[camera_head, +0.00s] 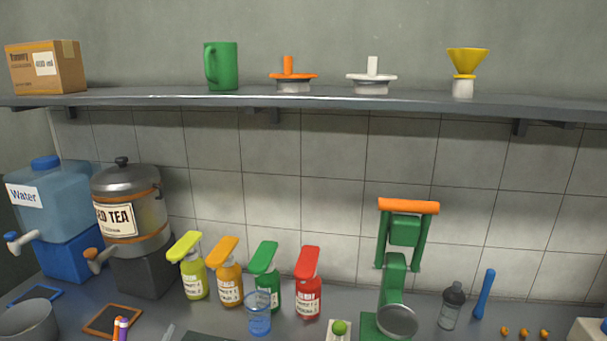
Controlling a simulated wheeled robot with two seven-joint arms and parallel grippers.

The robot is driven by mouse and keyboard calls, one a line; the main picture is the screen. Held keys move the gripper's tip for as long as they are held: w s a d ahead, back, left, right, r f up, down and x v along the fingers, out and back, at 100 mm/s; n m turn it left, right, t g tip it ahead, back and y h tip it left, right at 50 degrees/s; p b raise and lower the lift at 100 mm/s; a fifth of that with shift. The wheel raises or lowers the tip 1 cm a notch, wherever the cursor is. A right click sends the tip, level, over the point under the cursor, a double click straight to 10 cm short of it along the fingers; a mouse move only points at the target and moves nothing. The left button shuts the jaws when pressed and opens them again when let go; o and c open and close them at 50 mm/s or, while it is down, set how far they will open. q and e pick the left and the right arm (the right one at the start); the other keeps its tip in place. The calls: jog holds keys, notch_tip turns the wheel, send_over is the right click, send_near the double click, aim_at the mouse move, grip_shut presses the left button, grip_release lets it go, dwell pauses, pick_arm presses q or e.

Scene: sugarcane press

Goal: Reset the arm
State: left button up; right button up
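Neither of my grippers shows in the head view, and no part of my arms can be made out. The green press (394,280) with an orange handle bar (408,206) stands upright on the counter, right of centre. A round grey metal part (397,321) sits at its front. No gripper touches it.
A water dispenser (45,200) and a tea urn (130,205) stand at the left. Several coloured pump bottles (268,285), a clear blue cup (258,313), a shaker bottle (452,305) and a blue stick (484,294) crowd the counter. A shelf (330,97) spans above.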

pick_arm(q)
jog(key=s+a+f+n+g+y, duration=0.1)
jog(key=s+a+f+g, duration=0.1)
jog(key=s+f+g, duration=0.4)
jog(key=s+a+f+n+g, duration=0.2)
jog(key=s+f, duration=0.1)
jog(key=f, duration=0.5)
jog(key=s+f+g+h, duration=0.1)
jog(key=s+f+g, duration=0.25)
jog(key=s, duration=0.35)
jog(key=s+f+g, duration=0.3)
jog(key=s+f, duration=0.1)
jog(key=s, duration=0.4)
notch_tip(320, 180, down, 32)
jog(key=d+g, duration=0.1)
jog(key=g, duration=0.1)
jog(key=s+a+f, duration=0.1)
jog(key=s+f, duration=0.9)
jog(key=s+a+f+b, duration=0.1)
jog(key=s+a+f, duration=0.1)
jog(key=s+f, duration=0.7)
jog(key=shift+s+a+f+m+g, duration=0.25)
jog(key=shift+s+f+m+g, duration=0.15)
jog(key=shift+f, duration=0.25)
